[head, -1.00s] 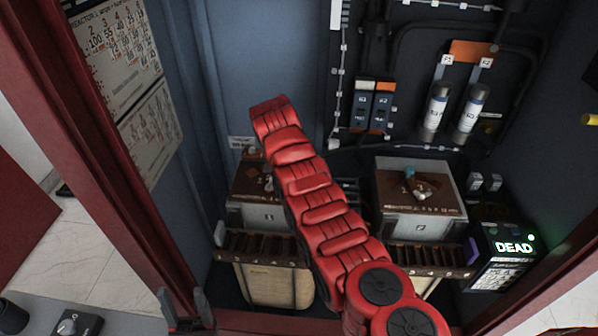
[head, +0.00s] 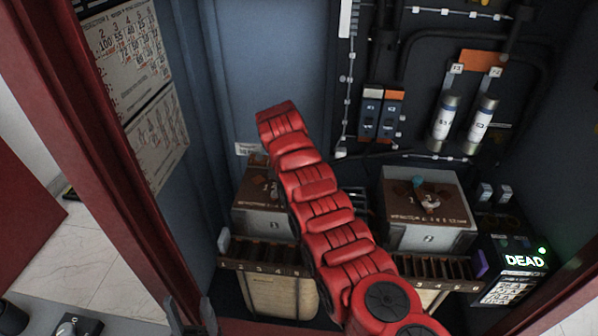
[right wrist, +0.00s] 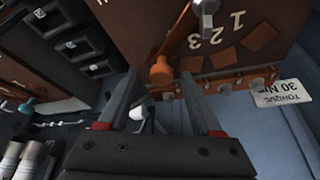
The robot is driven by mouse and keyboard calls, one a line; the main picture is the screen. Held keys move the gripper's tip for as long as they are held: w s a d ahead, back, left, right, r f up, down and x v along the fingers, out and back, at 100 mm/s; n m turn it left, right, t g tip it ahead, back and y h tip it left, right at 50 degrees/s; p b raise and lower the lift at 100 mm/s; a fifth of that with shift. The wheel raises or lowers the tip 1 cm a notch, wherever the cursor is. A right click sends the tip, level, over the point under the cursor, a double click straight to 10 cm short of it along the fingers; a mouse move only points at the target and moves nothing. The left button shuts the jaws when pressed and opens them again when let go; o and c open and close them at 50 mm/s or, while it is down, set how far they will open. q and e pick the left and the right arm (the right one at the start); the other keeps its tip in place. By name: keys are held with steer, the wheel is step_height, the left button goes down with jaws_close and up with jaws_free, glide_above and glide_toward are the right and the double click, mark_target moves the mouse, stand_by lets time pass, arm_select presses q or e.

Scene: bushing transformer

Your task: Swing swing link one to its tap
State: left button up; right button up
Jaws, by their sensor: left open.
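My right arm (head: 320,200) reaches over the left transformer box (head: 262,222) and hides its right part; its gripper is hidden in the head view. In the right wrist view the right gripper (right wrist: 159,78) has its two fingers apart, with a copper-coloured stud or link end (right wrist: 161,72) at or just beyond the tips. I cannot tell whether they touch. The brown top panel (right wrist: 240,45) there bears the numbers 1, 2, 3. Which part is swing link one is unclear. My left gripper (head: 191,312) is open and empty at the lower left, outside the boxes.
The right box (head: 430,236) has a teal hub (head: 418,181) with a pale-tipped link. A lit DEAD indicator (head: 524,261) stands at the right. Fuses (head: 462,122) and dark switches (head: 381,113) line the back wall. A torque label (right wrist: 281,93) is beside the panel. Slotted terminal strips (head: 270,256) run in front.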

steer(key=v, duration=1.7)
steer(key=shift+r, duration=0.2)
steer(key=shift+s+f, duration=0.1)
steer(key=shift+s, duration=0.1)
